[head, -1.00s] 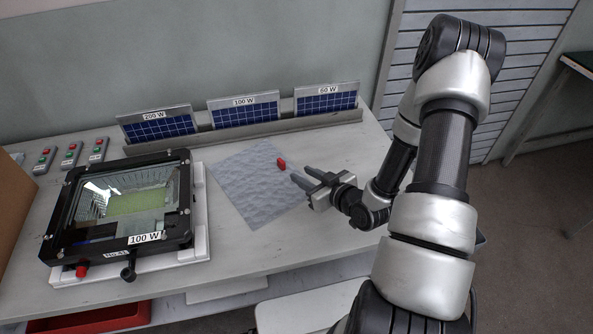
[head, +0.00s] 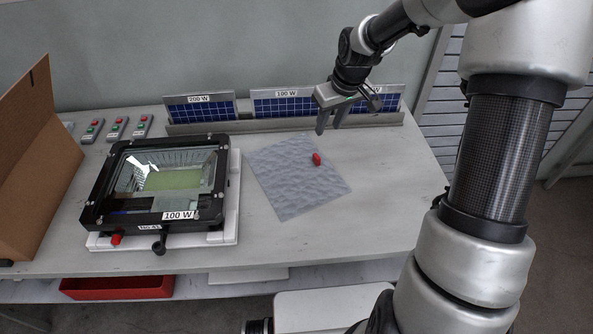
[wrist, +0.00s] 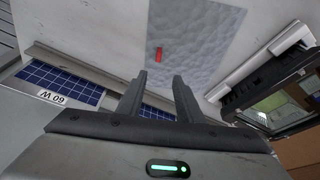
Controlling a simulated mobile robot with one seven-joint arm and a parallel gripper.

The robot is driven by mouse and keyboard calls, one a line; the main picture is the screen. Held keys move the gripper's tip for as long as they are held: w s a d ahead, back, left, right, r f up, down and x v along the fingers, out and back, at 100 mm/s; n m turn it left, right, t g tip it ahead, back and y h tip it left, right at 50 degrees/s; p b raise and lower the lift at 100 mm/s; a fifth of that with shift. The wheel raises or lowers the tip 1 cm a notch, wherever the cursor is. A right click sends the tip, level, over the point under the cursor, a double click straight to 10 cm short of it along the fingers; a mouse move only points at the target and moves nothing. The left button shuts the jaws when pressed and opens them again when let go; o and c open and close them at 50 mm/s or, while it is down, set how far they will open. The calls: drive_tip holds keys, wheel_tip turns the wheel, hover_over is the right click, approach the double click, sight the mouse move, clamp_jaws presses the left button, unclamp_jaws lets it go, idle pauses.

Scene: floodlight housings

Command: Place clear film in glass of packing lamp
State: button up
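The lamp (head: 210,195) is a black-framed floodlight housing labelled 100 W, with a glass front (head: 190,157) over a reflector and a green panel. It lies on a white base at the left of the table. A wrinkled, bluish-grey sheet (head: 285,185) lies flat to its right, with a small red tab (head: 316,159) near its upper right; the tab also shows in the wrist view (wrist: 158,54). I cannot make out a separate clear film. My gripper (head: 329,129) points down, open and empty, above the table behind the sheet, apart from the tab.
Solar panels labelled by wattage (head: 200,107) stand in a rack (head: 230,125) along the back, close to my gripper. Button boxes (head: 117,127) sit at back left, beside a cardboard box (head: 40,150). A red bin (head: 117,287) is below the table. The table's right side is clear.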

drive_tip(key=b, duration=0.1)
hover_over(317, 156)
drive_tip(key=s, duration=0.2)
drive_tip(key=f, duration=1.1)
drive_tip(key=shift+d+f, duration=0.2)
drive_tip(key=shift+b+x, duration=0.45)
drive_tip(key=shift+x, duration=2.25)
drive_tip(key=shift+d, duration=0.2)
clamp_jaws()
